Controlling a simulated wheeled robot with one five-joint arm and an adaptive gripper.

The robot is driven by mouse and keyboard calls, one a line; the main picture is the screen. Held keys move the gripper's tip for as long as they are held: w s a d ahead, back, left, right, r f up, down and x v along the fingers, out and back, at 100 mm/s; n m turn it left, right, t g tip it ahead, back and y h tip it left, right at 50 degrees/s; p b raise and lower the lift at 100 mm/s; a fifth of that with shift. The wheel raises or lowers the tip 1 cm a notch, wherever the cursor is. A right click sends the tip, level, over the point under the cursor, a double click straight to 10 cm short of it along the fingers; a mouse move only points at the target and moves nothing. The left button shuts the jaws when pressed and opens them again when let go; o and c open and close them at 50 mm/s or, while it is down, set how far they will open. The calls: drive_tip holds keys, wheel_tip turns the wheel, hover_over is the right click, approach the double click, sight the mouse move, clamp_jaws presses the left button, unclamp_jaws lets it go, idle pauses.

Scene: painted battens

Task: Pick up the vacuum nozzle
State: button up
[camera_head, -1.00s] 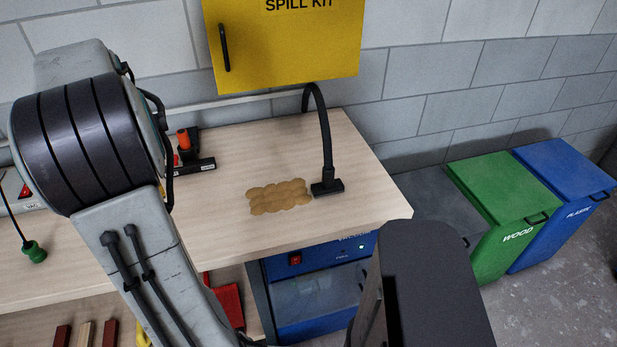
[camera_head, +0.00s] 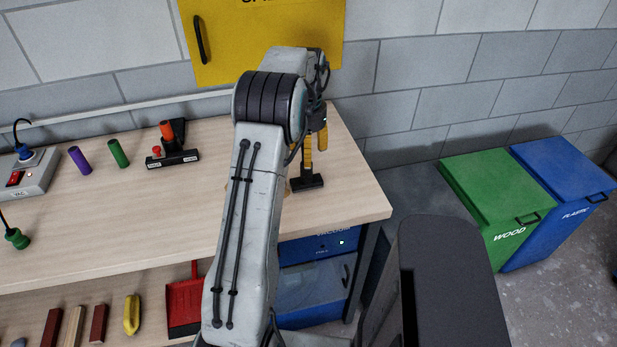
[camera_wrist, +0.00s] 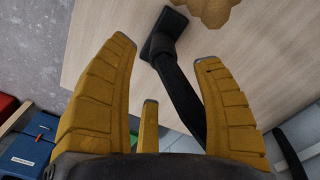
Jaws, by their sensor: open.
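The vacuum nozzle (camera_head: 307,183) is a black flat head on a black hose, lying on the wooden bench near its right end. In the wrist view the nozzle (camera_wrist: 163,34) lies ahead of the fingertips, and its hose (camera_wrist: 184,92) runs back between my yellow fingers. My gripper (camera_wrist: 165,58) is open, with the fingers spread on both sides of the hose and not closed on it. In the head view my gripper (camera_head: 314,150) is just above the nozzle, and my arm hides much of it. A brown sawdust patch (camera_wrist: 212,10) lies beside the nozzle, mostly hidden in the head view.
The bench (camera_head: 120,215) also carries a purple tube (camera_head: 79,160), a green tube (camera_head: 118,153) and a black holder with an orange piece (camera_head: 172,150). A yellow cabinet (camera_head: 265,35) hangs on the wall behind. Green (camera_head: 490,195) and blue (camera_head: 565,180) bins stand right.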

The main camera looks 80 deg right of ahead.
sight(307, 174)
drive_tip(key=shift+w+d+f+p, duration=0.1)
drive_tip(key=shift+f+p, duration=0.15)
drive_tip(key=shift+f, duration=1.1)
drive_tip(key=shift+w+f+p, duration=0.1)
drive_tip(key=shift+f+p, duration=0.15)
drive_tip(key=shift+f, duration=1.1)
drive_tip(key=shift+o, duration=0.2)
clamp_jaws()
